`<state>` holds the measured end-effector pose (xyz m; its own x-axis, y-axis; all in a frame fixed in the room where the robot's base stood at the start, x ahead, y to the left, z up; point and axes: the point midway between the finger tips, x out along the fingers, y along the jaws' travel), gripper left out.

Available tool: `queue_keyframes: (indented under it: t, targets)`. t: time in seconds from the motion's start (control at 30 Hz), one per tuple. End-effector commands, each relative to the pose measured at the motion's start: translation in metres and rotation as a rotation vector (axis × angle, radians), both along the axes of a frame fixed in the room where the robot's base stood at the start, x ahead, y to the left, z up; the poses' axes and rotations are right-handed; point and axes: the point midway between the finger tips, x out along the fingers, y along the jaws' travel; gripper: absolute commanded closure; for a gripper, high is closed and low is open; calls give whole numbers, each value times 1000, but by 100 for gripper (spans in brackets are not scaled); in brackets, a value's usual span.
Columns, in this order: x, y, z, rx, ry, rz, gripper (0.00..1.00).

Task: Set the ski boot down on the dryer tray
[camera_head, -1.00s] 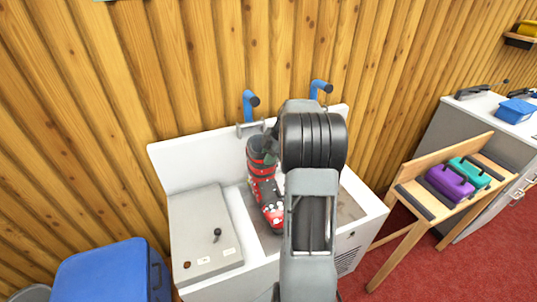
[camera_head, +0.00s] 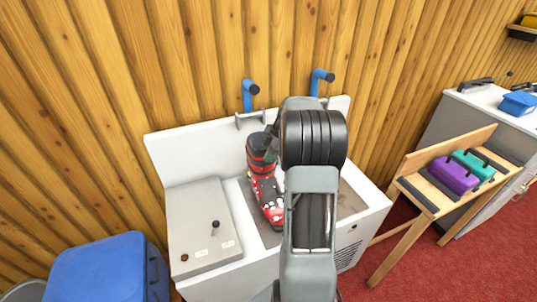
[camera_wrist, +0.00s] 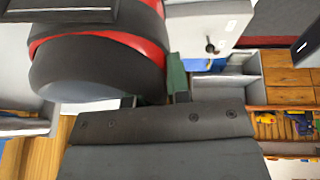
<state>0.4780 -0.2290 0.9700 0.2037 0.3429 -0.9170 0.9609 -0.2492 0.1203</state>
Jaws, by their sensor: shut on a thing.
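The red and black ski boot (camera_head: 266,192) is over the grey dryer tray (camera_head: 350,203), its toe toward the front. I cannot tell whether its sole touches the tray. My gripper (camera_head: 272,148) is shut on the boot's upper part from the right; my arm hides much of the grip and part of the tray. In the wrist view, the boot's dark rounded side with a red band (camera_wrist: 100,55) fills the upper left, close against my gripper (camera_wrist: 177,80).
Two blue pipes (camera_head: 248,97) rise at the white dryer's back panel (camera_head: 190,155). A blue bin (camera_head: 105,270) stands at lower left. A wooden stand (camera_head: 430,200) with purple and teal cases is right.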

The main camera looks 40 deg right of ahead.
Motion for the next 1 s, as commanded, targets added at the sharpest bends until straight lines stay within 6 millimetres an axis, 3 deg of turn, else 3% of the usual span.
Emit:
queue_keyframes:
  t: [1.0]
  targets:
    - [1, 0, -7, -2, -5, 0, 100]
